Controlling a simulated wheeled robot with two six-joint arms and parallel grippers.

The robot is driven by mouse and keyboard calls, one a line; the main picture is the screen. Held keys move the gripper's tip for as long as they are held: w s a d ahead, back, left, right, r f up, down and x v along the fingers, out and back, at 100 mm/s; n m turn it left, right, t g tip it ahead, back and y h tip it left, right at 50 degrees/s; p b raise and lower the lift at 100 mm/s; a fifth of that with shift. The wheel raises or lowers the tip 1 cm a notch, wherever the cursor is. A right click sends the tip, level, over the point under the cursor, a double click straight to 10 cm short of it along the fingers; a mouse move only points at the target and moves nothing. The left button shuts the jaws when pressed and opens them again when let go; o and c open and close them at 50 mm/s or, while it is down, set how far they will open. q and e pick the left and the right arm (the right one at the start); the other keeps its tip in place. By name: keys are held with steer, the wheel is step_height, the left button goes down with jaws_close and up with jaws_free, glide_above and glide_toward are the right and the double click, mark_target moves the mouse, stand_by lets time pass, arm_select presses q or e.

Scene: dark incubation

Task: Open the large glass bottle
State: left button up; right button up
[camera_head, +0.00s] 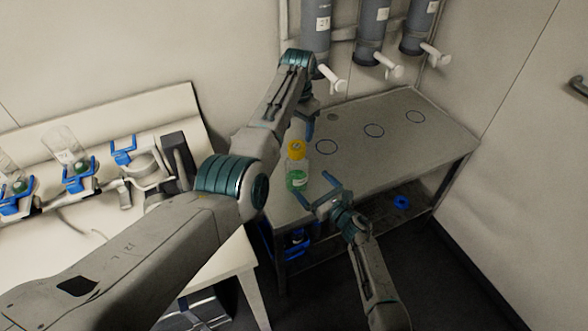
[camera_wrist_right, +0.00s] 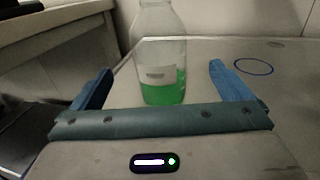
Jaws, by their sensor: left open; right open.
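The large glass bottle (camera_head: 297,172) stands upright on the grey table, with green liquid at its bottom and a yellow cap (camera_head: 296,147) on top. My right gripper (camera_head: 318,186) is open, low beside the bottle, with its blue fingers facing it. In the right wrist view the bottle (camera_wrist_right: 160,58) appears upright between the spread fingers (camera_wrist_right: 165,80), not gripped; its cap is out of that frame. My left gripper (camera_head: 309,122) is open above and just right of the cap, pointing down. It is partly hidden by its own wrist, and I see no contact with the cap.
The grey table (camera_head: 400,150) has several blue circles and is mostly clear right of the bottle. Grey cylinders with white taps (camera_head: 372,30) hang on the wall behind. A white bench (camera_head: 60,235) at left holds flasks in blue clamps (camera_head: 80,180). A blue ring (camera_head: 401,202) lies on the lower shelf.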

mark_target(304, 177)
arm_select(q)
steer(key=shift+w+a+f, duration=0.25)
steer(key=shift+w+f, duration=0.05)
steer(key=shift+w, duration=0.05)
arm_select(e)
steer(key=x, duration=0.8)
steer(key=shift+f, duration=0.1)
arm_select(q)
steer(key=shift+s+d+r, duration=0.15)
steer(key=shift+s+r, duration=0.05)
steer(key=shift+s, duration=0.05)
arm_select(e)
steer(key=shift+w+a, duration=0.3)
steer(key=shift+w, duration=0.15)
arm_select(q)
steer(key=shift+w+f, duration=0.1)
steer(key=shift+w, duration=0.05)
arm_select(e)
steer(key=shift+w+a, duration=0.15)
steer(key=shift+c, duration=0.2)
